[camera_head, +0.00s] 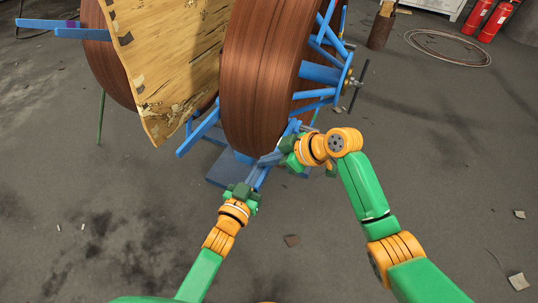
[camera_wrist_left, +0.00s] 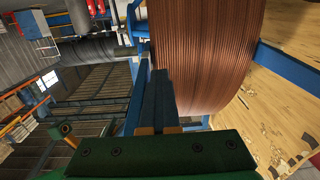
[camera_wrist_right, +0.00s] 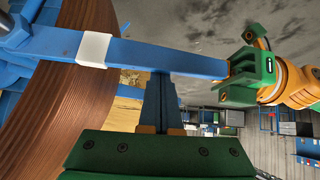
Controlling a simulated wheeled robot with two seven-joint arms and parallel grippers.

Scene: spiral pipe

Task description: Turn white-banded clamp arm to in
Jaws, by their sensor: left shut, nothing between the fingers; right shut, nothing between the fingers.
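The clamp arm (camera_wrist_right: 135,54) is a blue bar with a white band (camera_wrist_right: 94,50) in the right wrist view, crossing in front of the brown ribbed coil (camera_wrist_right: 75,90). My right gripper (camera_wrist_right: 161,78) is shut and empty; its fingertips are at the bar's lower edge, to the right of the band. Whether they touch cannot be told. My left gripper (camera_wrist_left: 160,75) is shut and empty, its fingers close beside a blue bar at the coil's edge. In the head view, both my left gripper (camera_head: 261,168) and right gripper (camera_head: 274,157) are low by the coil; the band cannot be made out there.
The large coil (camera_head: 262,75) stands on a blue frame (camera_head: 228,170) with blue spokes (camera_head: 322,73). A worn wooden panel (camera_head: 170,60) is to its left. Front floor is mostly clear.

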